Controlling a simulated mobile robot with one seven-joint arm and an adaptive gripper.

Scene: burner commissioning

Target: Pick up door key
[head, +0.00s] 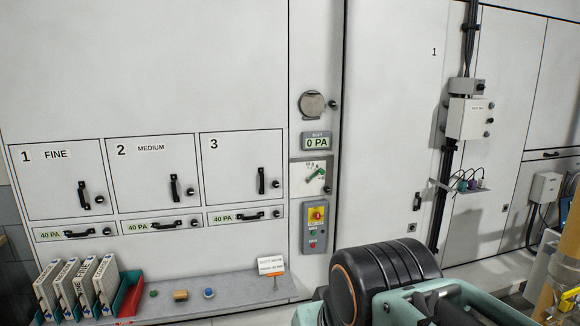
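I cannot make out a door key for certain. A small orange item (274,276) with a thin stem is at the right end of the grey shelf (235,287), just under a white card (271,265); it is too small to tell what it is. My gripper's fingers do not show.
White filter cartridges (82,287), a red and green tray (130,298), a tan block (180,295) and a blue knob-like piece (209,293) are on the shelf. Three handled doors (150,175) are above. A tall door (392,130) stands right of the control panel (315,225).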

